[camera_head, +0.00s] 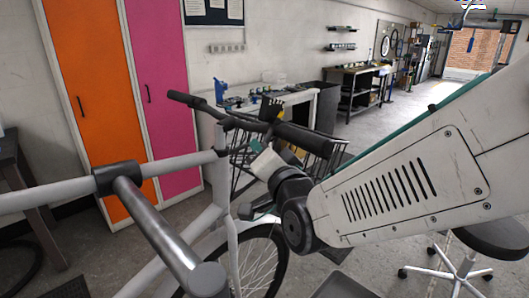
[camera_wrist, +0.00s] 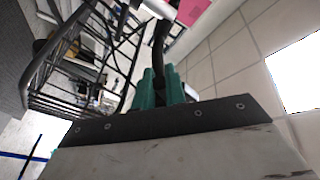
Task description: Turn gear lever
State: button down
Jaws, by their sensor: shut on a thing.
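The bike's handlebar (camera_head: 222,118) has black grips and stands ahead of me in the head view. My gripper (camera_head: 256,147) reaches in from the right, just below the bar near the right grip (camera_head: 308,139). In the wrist view its teal fingers (camera_wrist: 163,88) are shut around a slim black part, which looks like the gear lever (camera_wrist: 158,50). This part curves upward out of the fingers. Its lower end is hidden between them, and the head view does not show it clearly.
A black wire basket (camera_wrist: 98,55) is close to the left of my fingers. The bike's pale frame (camera_head: 60,193) and front wheel (camera_head: 262,258) are close by. A stool (camera_head: 462,262) stands at right. Orange (camera_head: 95,90) and pink (camera_head: 160,80) lockers are behind.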

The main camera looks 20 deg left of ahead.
jog(key=c, duration=1.5)
grip_release()
jog(key=shift+o, duration=0.2)
jog(key=shift+s, duration=0.1)
jog(key=v, duration=0.7)
jog(key=shift+s+d, duration=0.25)
jog(key=shift+d, duration=0.1)
